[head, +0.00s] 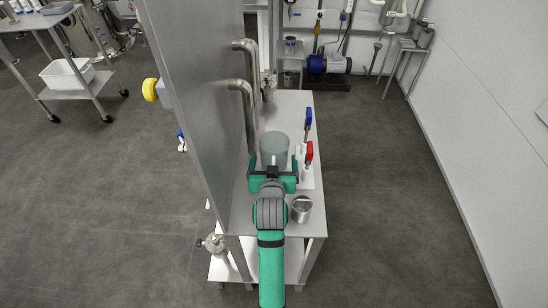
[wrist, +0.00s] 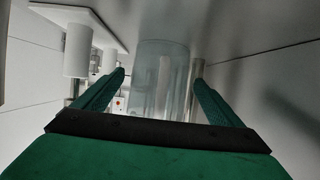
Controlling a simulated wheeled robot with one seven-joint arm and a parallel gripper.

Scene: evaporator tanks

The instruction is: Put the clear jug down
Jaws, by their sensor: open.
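The clear jug (head: 274,147) appears to stand upright on the metal table (head: 243,218), beside the tall grey panel. My gripper (head: 273,173) is open, close in front of the jug in the head view. In the wrist view the clear jug (wrist: 158,85) shows between the two green fingers of my gripper (wrist: 159,69), one on each side. The wrist picture looks upside down, with the table surface at the top. I cannot tell whether either finger touches the jug.
A blue-handled valve (head: 307,121) and a red-handled valve (head: 309,154) stand on a white plate right of the jug. A small steel cup (head: 301,208) sits near the front right. The tall metal panel (head: 195,85) closes off the left. Floor right of the table is clear.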

